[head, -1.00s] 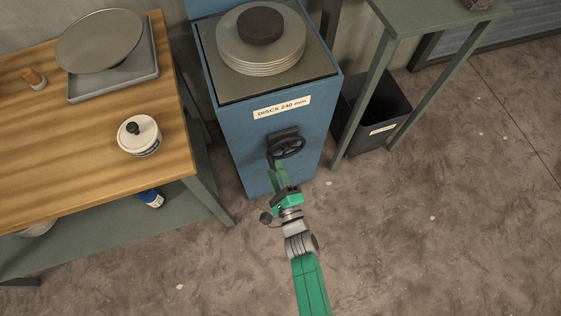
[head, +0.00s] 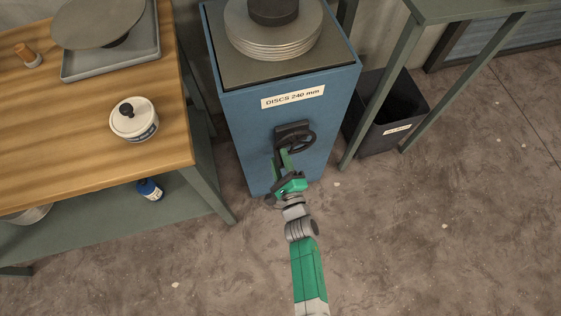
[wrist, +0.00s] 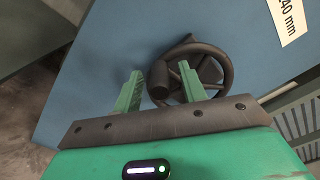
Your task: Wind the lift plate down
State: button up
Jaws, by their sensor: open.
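The lift plate (head: 222,72) is the grey top of the blue cabinet (head: 240,130) and carries a stack of metal discs (head: 275,42) with a black knob-like weight (head: 273,10) on it. A black handwheel (head: 303,140) with a crank handle is on the cabinet's front, below the label "DISCS 240 mm". My gripper (head: 284,156) is at the handwheel. In the wrist view my gripper (wrist: 160,88) is open, with the dark crank handle (wrist: 159,82) between its green fingers and the handwheel rim (wrist: 228,70) behind. Whether a finger touches the handle I cannot tell.
A wooden workbench (head: 90,150) stands at the left with a white tub (head: 134,120), a grey tray and a disc. A black bin (head: 390,115) stands under a green table (head: 470,8) at the right. The floor in front is clear.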

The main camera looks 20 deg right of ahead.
grip_shut()
jog(key=shift+f+n, duration=0.1)
jog(key=shift+n, duration=0.2)
